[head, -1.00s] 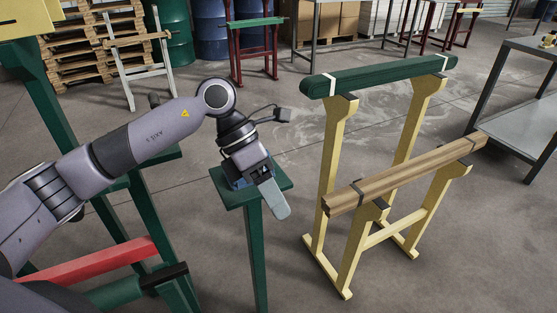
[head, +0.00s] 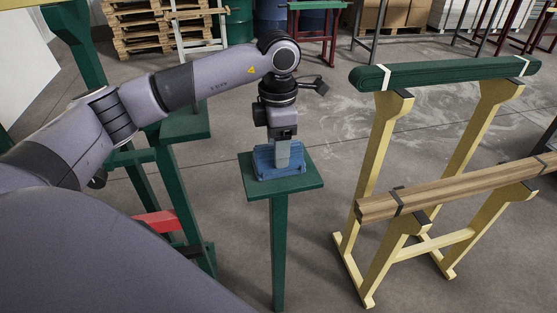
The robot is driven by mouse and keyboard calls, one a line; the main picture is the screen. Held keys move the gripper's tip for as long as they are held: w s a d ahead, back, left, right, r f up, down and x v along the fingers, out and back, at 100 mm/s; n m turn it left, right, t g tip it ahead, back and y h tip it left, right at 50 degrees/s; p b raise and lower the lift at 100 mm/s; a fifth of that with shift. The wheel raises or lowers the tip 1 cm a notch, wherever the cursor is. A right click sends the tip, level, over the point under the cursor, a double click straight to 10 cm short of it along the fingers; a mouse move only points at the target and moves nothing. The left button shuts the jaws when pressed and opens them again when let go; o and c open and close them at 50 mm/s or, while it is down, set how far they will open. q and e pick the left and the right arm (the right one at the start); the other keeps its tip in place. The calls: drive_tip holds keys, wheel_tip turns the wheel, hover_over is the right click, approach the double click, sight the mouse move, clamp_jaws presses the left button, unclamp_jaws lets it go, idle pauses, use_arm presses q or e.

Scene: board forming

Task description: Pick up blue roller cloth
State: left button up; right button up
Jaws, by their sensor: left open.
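The blue roller cloth (head: 264,166) is a folded blue bundle lying on the small square top of a green stand (head: 300,184) in the middle of the head view. My left gripper (head: 283,166) points down over the cloth, in front of it from this camera, and hides part of it. Its jaws are open. Whether the fingertips touch the cloth cannot be told. My right gripper is not in view.
To the right, a yellow trestle rack (head: 372,170) holds a long dark green roll (head: 445,73) on top and wooden bars (head: 455,191) lower down. Green posts and a red bar (head: 157,221) stand at the left. Bare floor lies around the stand.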

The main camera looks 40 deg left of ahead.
use_arm(q)
drive_tip(key=shift+f, duration=0.25)
drive_tip(key=c, duration=1.1)
drive_tip(key=shift+o, duration=0.2)
drive_tip(key=shift+r, duration=0.5)
wheel_tip(320, 180, up, 19)
drive_tip(key=p, duration=0.3)
drive_tip(key=shift+p, duration=0.3)
